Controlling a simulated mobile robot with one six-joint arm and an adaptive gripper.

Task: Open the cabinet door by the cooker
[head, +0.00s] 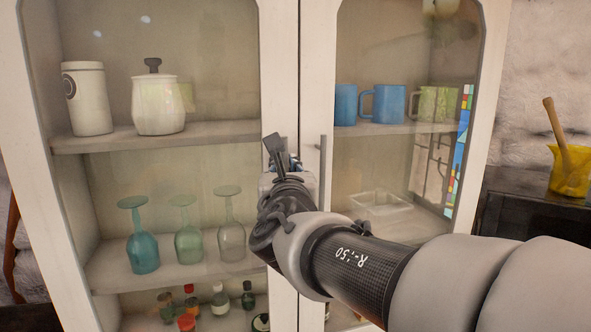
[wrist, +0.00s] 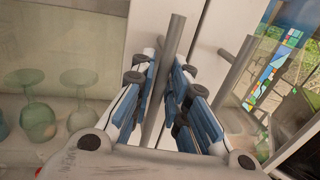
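The white cabinet (head: 283,60) has two glass-paned doors, and both look closed. My gripper (head: 284,158) is at the middle, where the doors meet. In the wrist view my gripper (wrist: 168,80) has its blue-padded fingers on either side of an upright grey bar handle (wrist: 174,32), close against it. This is the left of two handles; my gripper mostly hides it in the head view. The right handle (head: 322,158) stands free just to the right, and it also shows in the wrist view (wrist: 239,64).
Glasses (head: 187,235), a white lidded pot (head: 157,105) and blue mugs (head: 388,104) stand inside behind the glass. A dark surface (head: 530,205), perhaps the cooker, bears a yellow pot (head: 570,172) at right. My arm crosses in front of the right door.

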